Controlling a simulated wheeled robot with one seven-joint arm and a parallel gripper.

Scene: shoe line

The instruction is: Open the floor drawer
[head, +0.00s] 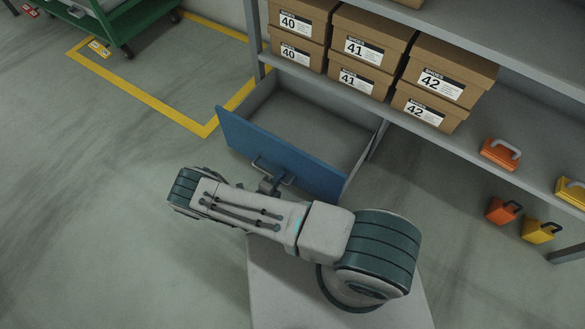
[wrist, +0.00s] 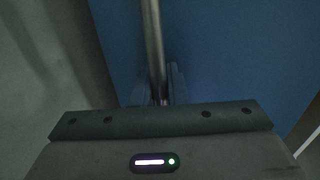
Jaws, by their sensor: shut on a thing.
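The floor drawer (head: 277,154) has a blue front and a grey, empty inside. It stands well pulled out from under the shelf with the shoe boxes. Its dark bar handle (head: 273,170) is on the front. My gripper (head: 271,186) is at the handle, partly hidden by my arm in the head view. In the wrist view the metal handle bar (wrist: 153,45) runs down between the fingers of my gripper (wrist: 160,90), which are shut on it. The blue drawer front (wrist: 225,60) fills the background there.
Shoe boxes (head: 355,48) marked 40, 41 and 42 stand stacked on the shelf (head: 480,165) above. Orange and yellow cases (head: 502,211) are at the right. A green cart (head: 130,22) stands at the upper left by yellow floor tape (head: 150,106). The floor at left is clear.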

